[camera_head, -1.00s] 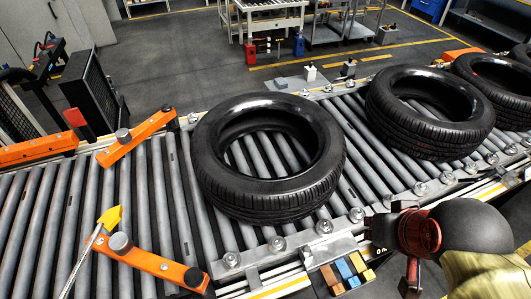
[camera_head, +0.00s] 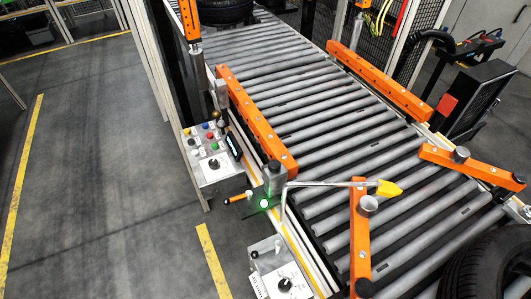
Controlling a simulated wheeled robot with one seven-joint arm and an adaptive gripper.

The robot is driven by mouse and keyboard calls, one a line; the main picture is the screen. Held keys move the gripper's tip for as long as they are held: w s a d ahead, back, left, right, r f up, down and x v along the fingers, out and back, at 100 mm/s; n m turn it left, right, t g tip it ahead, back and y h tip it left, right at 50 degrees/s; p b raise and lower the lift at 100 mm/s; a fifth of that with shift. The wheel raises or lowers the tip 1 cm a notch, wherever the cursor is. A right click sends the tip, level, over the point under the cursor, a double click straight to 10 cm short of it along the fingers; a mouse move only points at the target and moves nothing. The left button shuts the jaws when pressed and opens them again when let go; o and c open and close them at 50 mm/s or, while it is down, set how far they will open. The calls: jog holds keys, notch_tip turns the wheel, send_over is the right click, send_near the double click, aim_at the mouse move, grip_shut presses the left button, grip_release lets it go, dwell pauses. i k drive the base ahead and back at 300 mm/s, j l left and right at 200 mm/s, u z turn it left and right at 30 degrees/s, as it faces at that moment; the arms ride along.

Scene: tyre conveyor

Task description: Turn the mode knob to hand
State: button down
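Two control boxes stand along the left side of the conveyor. The nearer grey box (camera_head: 262,262) has a black knob (camera_head: 286,284) on a white plate, low in the picture, and a small black-topped part above it. The farther panel (camera_head: 205,150) has several coloured buttons and a dark knob (camera_head: 213,163) on a white plate. The labels are too small to read, so I cannot tell which knob is the mode knob or where either one points. My gripper is not in view.
The roller conveyor (camera_head: 300,95) runs away to the upper left, with orange guide bars (camera_head: 258,120) along it. A bent rod with a yellow tip (camera_head: 388,188) crosses its near part. A tyre (camera_head: 490,265) lies at the lower right. The grey floor (camera_head: 100,190) at the left is clear.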

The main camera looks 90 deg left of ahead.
aim_at(214, 164)
jog(key=u, duration=3.45)
